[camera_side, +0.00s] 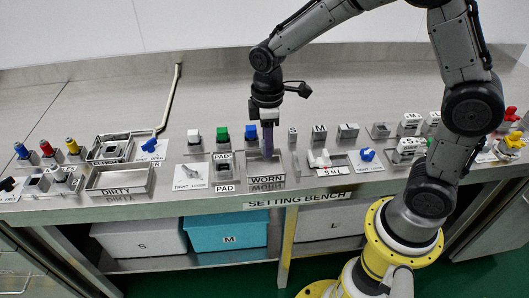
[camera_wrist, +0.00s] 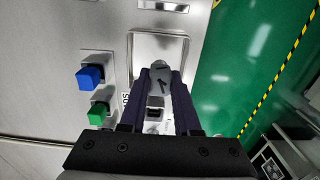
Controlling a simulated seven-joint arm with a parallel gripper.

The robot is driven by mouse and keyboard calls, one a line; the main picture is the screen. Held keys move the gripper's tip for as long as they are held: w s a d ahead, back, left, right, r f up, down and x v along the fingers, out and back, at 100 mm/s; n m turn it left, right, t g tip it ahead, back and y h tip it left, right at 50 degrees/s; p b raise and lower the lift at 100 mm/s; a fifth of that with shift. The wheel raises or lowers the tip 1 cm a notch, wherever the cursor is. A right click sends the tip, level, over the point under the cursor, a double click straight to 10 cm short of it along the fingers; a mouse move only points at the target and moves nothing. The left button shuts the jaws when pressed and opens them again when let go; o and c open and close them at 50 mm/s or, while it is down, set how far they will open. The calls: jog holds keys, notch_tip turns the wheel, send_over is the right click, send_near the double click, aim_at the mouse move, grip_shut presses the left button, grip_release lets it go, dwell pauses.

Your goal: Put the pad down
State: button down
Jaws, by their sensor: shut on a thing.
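My gripper (camera_side: 267,156) points down with its purple fingertips at the back part of the WORN tray (camera_side: 264,183). In the wrist view my gripper (camera_wrist: 168,74) is shut on a small light grey piece with a dark mark, the pad (camera_wrist: 171,80). The pad is hidden by the fingers in the side view. The metal WORN tray (camera_wrist: 160,40) shows beyond the fingertips in the wrist view. I cannot tell whether the pad touches the tray floor.
Blue (camera_side: 252,132), green (camera_side: 222,133) and white (camera_side: 194,134) blocks on stands are left of my gripper. A PAD holder (camera_side: 224,170) and a TIGHT/LOOSE plate (camera_side: 190,177) lie left of the tray. Small labelled fixtures (camera_side: 319,135) stand to the right.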

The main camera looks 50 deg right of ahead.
jog(key=shift+w+f, duration=0.25)
jog(key=shift+f, duration=0.75)
jog(key=shift+w+f, duration=0.2)
jog(key=shift+f, duration=0.8)
jog(key=shift+f, duration=0.15)
jog(key=c, duration=0.6)
grip_release()
